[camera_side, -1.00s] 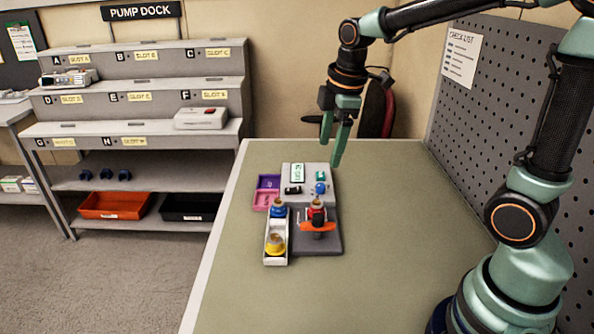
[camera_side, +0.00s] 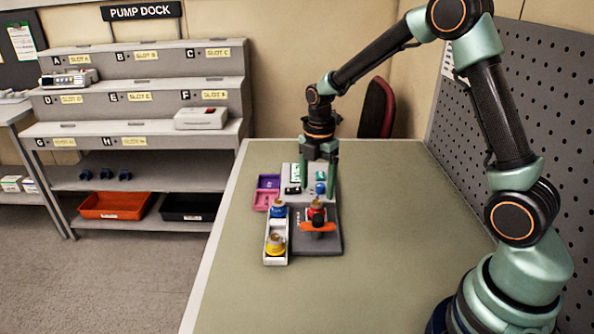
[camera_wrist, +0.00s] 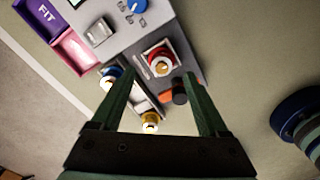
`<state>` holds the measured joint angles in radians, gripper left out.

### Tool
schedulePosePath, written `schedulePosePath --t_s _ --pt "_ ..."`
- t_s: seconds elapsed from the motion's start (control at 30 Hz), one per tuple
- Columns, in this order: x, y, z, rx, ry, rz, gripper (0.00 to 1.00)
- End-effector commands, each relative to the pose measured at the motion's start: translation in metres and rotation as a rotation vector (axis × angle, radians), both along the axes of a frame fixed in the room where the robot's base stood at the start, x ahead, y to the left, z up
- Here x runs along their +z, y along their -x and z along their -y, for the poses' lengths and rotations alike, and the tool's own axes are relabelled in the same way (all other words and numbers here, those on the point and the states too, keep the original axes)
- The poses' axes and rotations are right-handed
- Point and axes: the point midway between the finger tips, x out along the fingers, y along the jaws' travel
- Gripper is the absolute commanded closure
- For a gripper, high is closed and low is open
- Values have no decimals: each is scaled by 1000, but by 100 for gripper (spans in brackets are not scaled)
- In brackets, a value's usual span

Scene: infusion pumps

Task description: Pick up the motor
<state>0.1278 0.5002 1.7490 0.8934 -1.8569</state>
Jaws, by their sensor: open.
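My gripper (camera_side: 318,190) is open and empty, pointing down over the grey unit at the middle of the table. In the wrist view my gripper (camera_wrist: 158,80) has its fingers spread, with a red round part with a brass top (camera_wrist: 162,61) showing between and beyond the tips. That red part (camera_side: 316,211) sits on the unit's dark base. An orange bar (camera_side: 316,226) and a dark cylinder (camera_wrist: 180,92) are beside it. I cannot tell which part is the motor.
A tester box with a blue knob (camera_wrist: 137,5) stands behind the dark base. Purple (camera_side: 268,181) and pink (camera_side: 263,201) bins adjoin it. The table (camera_side: 400,230) is clear to the right and in front. A pegboard (camera_side: 540,90) borders the right side.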

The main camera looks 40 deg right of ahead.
Motion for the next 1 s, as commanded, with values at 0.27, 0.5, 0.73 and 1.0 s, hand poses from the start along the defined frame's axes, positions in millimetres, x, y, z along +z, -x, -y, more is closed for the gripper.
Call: schedulePosePath --t_s 0.27,0.5,0.73,1.0 --pt "-26 3 -2 0 0 -4 22" --pt "-54 4 -3 -1 0 -1 22" --pt "-56 3 -3 -1 0 1 22" --pt "-56 3 -3 -1 0 1 100"
